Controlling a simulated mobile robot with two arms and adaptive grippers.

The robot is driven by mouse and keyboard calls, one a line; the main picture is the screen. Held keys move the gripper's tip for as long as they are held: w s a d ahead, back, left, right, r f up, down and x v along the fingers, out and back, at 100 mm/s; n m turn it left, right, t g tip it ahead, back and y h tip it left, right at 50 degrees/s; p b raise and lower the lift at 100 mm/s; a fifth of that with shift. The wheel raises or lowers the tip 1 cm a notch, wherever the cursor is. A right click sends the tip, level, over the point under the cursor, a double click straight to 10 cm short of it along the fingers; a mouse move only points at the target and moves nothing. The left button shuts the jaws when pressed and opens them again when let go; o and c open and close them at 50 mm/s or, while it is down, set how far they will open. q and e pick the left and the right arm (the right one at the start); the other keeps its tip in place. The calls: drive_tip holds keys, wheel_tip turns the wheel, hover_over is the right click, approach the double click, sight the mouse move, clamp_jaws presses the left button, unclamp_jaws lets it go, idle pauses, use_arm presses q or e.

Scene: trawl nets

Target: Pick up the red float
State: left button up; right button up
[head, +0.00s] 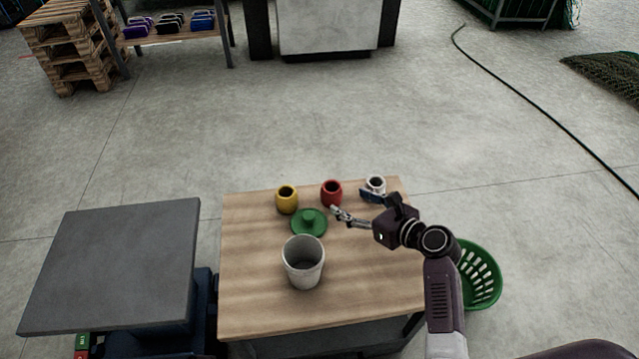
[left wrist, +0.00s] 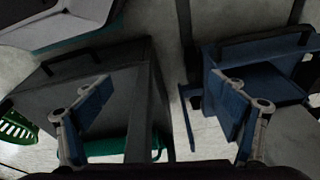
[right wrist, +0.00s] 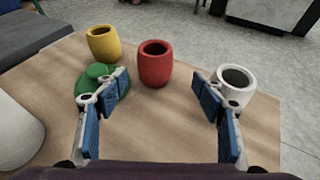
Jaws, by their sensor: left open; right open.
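The red float (head: 331,193) is a small barrel shape with a dark hole in its top. It stands upright at the far side of the wooden table (head: 245,300), between a yellow float (head: 287,200) and a white one (head: 376,184). My right gripper (head: 352,206) is open and empty above the table, just in front of the red float. In the right wrist view the red float (right wrist: 154,64) is ahead of the parted blue-padded fingers (right wrist: 162,98), not touching them. My left gripper (left wrist: 160,112) shows only in its own wrist view, open and empty, with dark furniture behind it.
A green lidlike disc with a knob (head: 309,223) lies in front of the yellow and red floats. A grey-white bucket (head: 303,262) stands nearer. A green basket (head: 481,275) is at the table's right side. A grey-topped stand (head: 115,262) is at the left.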

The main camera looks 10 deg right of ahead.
sight(340, 197)
drive_tip(key=shift+w+a, duration=0.2)
drive_tip(key=shift+w, duration=0.1)
drive_tip(key=shift+w+a+f, duration=0.15)
drive_tip(key=shift+w, duration=0.15)
drive_tip(key=shift+w+a+f+b, duration=0.15)
drive_tip(key=shift+w+a+b, duration=0.05)
drive_tip(key=shift+w+b, duration=0.1)
drive_tip(key=shift+b+x, duration=0.3)
drive_tip(key=shift+x, duration=0.6)
drive_tip(key=x, duration=0.2)
drive_tip(key=b+x, duration=0.1)
drive_tip(key=x, duration=0.1)
drive_tip(key=shift+s+a+b, duration=0.2)
drive_tip(key=shift+a+b, duration=0.1)
drive_tip(key=shift+w+a, duration=0.15)
drive_tip(key=shift+w, duration=0.15)
use_arm(q)
wheel_tip(340, 197, up, 10)
drive_tip(key=w, duration=0.1)
drive_tip(key=shift+a+r+t, duration=0.15)
drive_tip(key=shift+a+t, duration=0.1)
drive_tip(key=shift+t, duration=0.15)
use_arm(e)
drive_tip(key=c, duration=1.3)
